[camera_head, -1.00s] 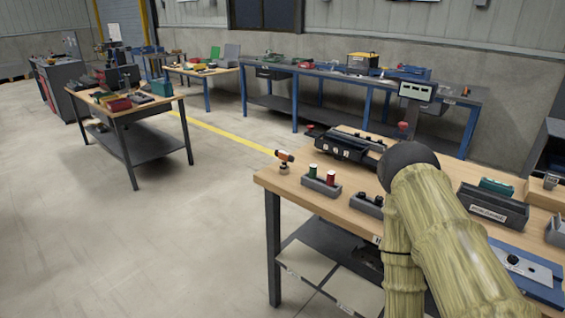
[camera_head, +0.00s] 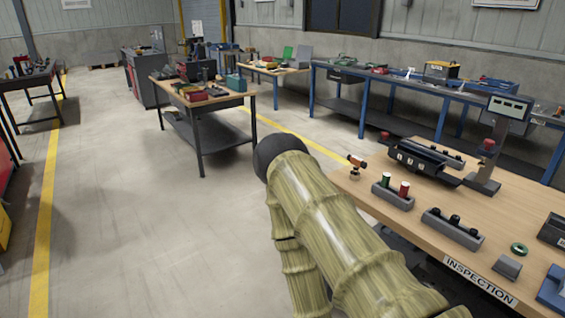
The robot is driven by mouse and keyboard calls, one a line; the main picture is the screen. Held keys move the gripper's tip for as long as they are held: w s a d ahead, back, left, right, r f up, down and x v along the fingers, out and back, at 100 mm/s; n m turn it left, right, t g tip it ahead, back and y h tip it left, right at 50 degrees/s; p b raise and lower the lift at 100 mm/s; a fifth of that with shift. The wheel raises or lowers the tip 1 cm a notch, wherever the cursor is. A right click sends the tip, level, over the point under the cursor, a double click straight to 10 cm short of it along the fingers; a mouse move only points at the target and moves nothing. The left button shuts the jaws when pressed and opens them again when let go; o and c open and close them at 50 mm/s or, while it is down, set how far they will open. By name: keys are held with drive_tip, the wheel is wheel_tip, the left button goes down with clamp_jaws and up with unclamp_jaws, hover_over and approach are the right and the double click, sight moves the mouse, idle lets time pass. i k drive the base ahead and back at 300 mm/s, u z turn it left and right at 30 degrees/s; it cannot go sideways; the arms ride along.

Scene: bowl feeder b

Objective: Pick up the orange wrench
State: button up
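I cannot make out an orange wrench for sure in this view. A small orange and black item (camera_head: 357,161) stands at the left end of the near wooden workbench (camera_head: 420,222); its shape is too small to name. My arm, with a bamboo-like surface and a dark rounded end, rises from the bottom to mid-picture, left of that bench. No gripper fingers show.
The near bench holds a grey block with green and red pieces (camera_head: 393,196), a dark device (camera_head: 420,160) and a post with a display (camera_head: 508,106). Another workbench (camera_head: 205,104) stands back left; a long blue-legged bench (camera_head: 400,85) lines the wall. Left floor is open.

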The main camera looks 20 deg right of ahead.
sight(358, 162)
drive_tip(key=u, duration=1.3)
drive_tip(key=k, duration=1.4)
drive_tip(key=z, duration=1.5)
drive_tip(key=i, duration=0.45)
drive_tip(key=z, duration=0.1)
